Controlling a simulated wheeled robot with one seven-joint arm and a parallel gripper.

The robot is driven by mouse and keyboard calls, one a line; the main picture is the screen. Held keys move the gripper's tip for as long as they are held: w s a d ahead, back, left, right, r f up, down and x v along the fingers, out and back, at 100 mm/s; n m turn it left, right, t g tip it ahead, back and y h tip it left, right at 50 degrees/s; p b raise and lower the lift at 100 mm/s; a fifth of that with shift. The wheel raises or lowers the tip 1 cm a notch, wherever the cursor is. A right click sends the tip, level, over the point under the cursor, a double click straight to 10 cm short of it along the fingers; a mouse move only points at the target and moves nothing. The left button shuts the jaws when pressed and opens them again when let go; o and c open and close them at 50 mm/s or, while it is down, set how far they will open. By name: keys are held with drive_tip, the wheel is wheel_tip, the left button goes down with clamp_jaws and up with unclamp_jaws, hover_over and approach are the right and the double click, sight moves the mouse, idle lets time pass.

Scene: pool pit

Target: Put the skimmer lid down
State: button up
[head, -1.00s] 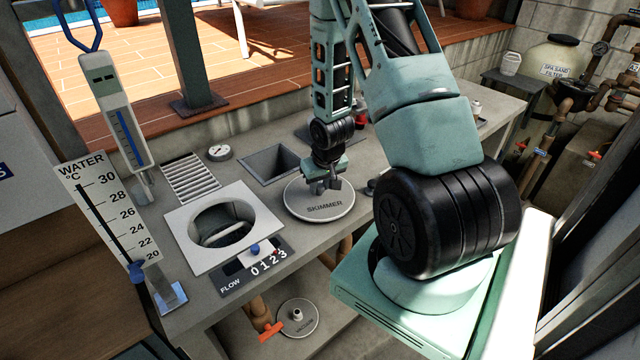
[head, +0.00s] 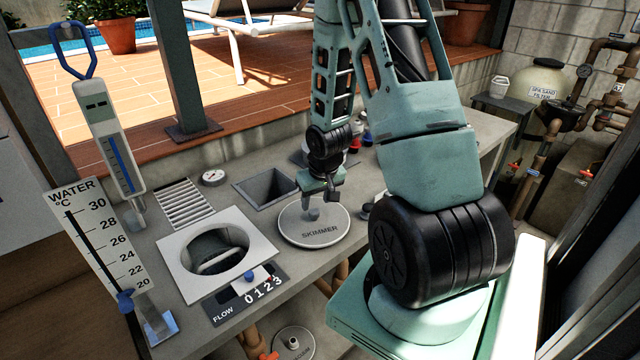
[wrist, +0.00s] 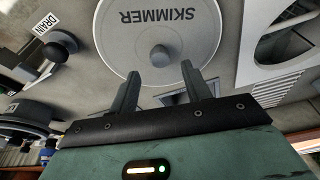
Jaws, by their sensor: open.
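The skimmer lid (head: 318,236), a round grey disc marked SKIMMER with a small knob in its middle, lies flat on the bench. It fills the upper middle of the wrist view (wrist: 185,38), with its knob (wrist: 160,56) in front of my fingertips. My gripper (head: 322,200) is just above the lid. In the wrist view my gripper (wrist: 160,80) has its two fingers spread and nothing between them; the knob appears clear of both. The white square skimmer frame (head: 262,250), with an open round hole, is left of the lid.
A square sunken bin (head: 242,188) is behind the lid, and a slotted grate (head: 183,204) and round gauge (head: 213,177) are farther left. A flow counter (head: 243,294) is at the front edge. A black knob by a DRAIN label (wrist: 61,46) is close to the lid.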

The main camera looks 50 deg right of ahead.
drive_tip(key=v, duration=0.7)
drive_tip(key=shift+r, duration=0.2)
drive_tip(key=w+a+r+n+y, duration=0.1)
drive_tip(key=a+r+n, duration=0.2)
drive_tip(key=a, duration=0.8)
drive_tip(key=a+r+n, duration=0.3)
drive_tip(key=a, duration=0.8)
drive_tip(key=s+a+r+n+g, duration=0.1)
drive_tip(key=s+a+r+n, duration=0.1)
drive_tip(key=s+a, duration=0.5)
drive_tip(key=s+a+r+n+g, duration=0.1)
drive_tip(key=s+a+n, duration=0.3)
drive_tip(key=s+a, duration=0.4)
drive_tip(key=shift+a+r+n+g+y, duration=0.4)
drive_tip(key=shift+a+r, duration=0.4)
drive_tip(key=shift+a, duration=0.35)
